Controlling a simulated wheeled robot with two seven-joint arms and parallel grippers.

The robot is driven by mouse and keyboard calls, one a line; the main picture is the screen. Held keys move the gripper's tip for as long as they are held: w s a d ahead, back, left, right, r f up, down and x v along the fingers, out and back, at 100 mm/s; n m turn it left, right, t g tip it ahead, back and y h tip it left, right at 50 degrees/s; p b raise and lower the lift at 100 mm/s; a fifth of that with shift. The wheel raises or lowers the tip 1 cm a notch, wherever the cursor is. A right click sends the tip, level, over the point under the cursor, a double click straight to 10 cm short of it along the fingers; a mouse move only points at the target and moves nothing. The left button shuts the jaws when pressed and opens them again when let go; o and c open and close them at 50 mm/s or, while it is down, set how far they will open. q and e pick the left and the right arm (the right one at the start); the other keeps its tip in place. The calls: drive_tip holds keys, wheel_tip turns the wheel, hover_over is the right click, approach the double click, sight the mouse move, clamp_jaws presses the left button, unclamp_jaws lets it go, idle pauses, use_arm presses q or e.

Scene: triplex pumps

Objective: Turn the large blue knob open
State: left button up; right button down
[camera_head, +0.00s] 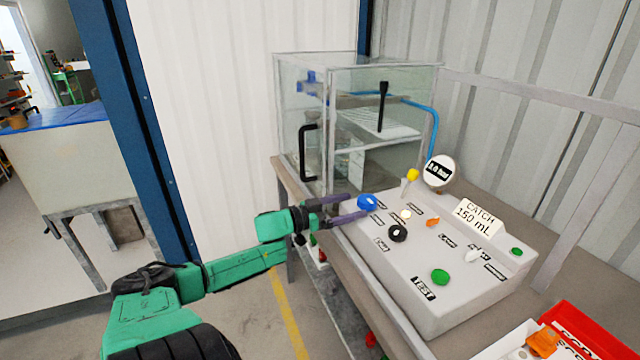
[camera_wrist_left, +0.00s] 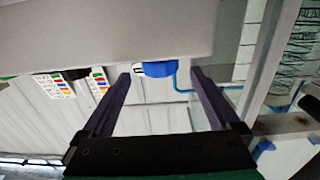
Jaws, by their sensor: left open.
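The large blue knob (camera_head: 367,202) sits at the back left corner of the grey control panel (camera_head: 400,275). My left gripper (camera_head: 357,206) reaches in from the left with its two dark purple fingers pointing at the knob. In the left wrist view the blue knob (camera_wrist_left: 159,69) shows between the two fingertips, with a gap on each side. The left gripper (camera_wrist_left: 161,74) is open and empty. Part of the knob is hidden by the panel edge in the wrist view. My right gripper is not in view.
The panel also carries a black knob (camera_head: 397,232), a green button (camera_head: 440,277), a yellow knob (camera_head: 412,175) and a round gauge (camera_head: 439,171). A clear-walled cabinet (camera_head: 300,140) with black handles stands behind. A red bin (camera_head: 585,330) is at the front right.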

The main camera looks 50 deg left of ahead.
use_arm(q)
drive_tip(key=p+v, duration=0.1)
drive_tip(key=v, duration=0.7)
drive_tip(key=shift+s+p, duration=0.3)
drive_tip(key=shift+s, duration=0.05)
